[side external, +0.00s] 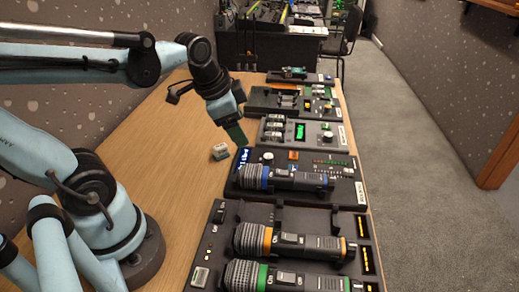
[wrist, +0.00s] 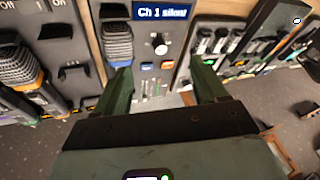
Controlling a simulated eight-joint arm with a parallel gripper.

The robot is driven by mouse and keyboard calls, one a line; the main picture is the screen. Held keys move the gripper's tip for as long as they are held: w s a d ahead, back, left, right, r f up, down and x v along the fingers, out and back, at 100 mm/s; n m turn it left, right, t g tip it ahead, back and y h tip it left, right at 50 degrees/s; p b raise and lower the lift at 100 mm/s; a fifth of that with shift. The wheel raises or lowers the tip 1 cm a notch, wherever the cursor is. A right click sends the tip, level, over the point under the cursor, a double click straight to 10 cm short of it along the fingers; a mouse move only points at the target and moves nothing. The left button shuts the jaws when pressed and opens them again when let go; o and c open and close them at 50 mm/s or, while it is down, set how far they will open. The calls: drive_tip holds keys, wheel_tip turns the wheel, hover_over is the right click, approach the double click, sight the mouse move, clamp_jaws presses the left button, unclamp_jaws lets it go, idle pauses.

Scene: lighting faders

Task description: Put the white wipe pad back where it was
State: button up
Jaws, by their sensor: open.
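A small white block with a greenish lower part (side external: 220,152) lies on the bare wooden table, left of the devices. It looks like the white wipe pad, but it is too small to be certain. My gripper (side external: 236,137) hangs above and just right of it, apart from it, with its green fingers pointing down. In the wrist view my gripper (wrist: 163,88) has its two green fingers spread, with nothing between them. Beyond them is the fader panel (wrist: 160,75) with a white knob and small sliders. I cannot make out the pad in the wrist view.
Microphones with blue (side external: 285,178), orange (side external: 290,242) and green (side external: 285,276) bands lie on the dark devices at the front. A device with similar white-topped blocks (side external: 274,128) and a green display stands behind the fader panel. The table's left part (side external: 185,150) is clear.

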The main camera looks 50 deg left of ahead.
drive_tip(key=d+n+t, duration=0.1)
drive_tip(key=d+n, duration=0.1)
drive_tip(key=s+d+n+t, duration=0.1)
drive_tip(key=d+n, duration=0.1)
drive_tip(key=n, duration=0.1)
drive_tip(key=shift+s+d+f+n+h, duration=0.15)
drive_tip(key=shift+n+h, duration=0.15)
